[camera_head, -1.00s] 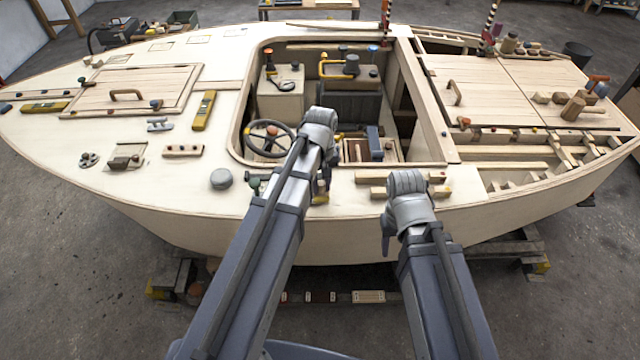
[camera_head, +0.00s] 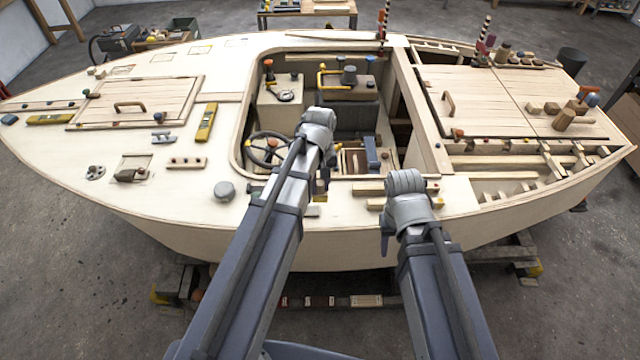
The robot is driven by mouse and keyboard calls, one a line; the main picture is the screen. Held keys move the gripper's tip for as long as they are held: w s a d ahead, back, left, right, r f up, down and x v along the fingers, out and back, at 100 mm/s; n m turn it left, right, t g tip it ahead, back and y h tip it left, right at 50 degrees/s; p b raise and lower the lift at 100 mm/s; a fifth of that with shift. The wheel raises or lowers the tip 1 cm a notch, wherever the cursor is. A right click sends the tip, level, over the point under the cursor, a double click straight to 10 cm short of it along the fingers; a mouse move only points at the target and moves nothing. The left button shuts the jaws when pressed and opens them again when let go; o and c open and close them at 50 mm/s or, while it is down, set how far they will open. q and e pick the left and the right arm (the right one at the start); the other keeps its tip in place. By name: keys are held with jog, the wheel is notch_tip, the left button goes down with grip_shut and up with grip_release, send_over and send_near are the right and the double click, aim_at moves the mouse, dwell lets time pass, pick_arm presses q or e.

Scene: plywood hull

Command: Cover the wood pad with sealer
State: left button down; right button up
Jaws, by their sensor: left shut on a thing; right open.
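My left gripper (camera_head: 321,189) is over the near side deck, at the front edge of the cockpit opening. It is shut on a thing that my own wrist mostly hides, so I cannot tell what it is. A small pale piece (camera_head: 313,211) lies on the deck just below it. My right gripper (camera_head: 386,243) is open and empty in front of the hull's near side, below the deck edge. Pale wood strips (camera_head: 369,188) lie on the side deck between the two wrists. I cannot make out which piece is the wood pad, and no sealer container is clearly identifiable.
The plywood hull (camera_head: 160,225) fills the view. A steering wheel (camera_head: 268,149) and a blue upright item (camera_head: 372,152) stand in the cockpit.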

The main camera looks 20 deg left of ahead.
aim_at(320, 183)
pick_arm(q)
jog(key=shift+r+p, duration=1.55)
jog(key=shift+r, duration=0.05)
jog(key=shift+f, duration=0.1)
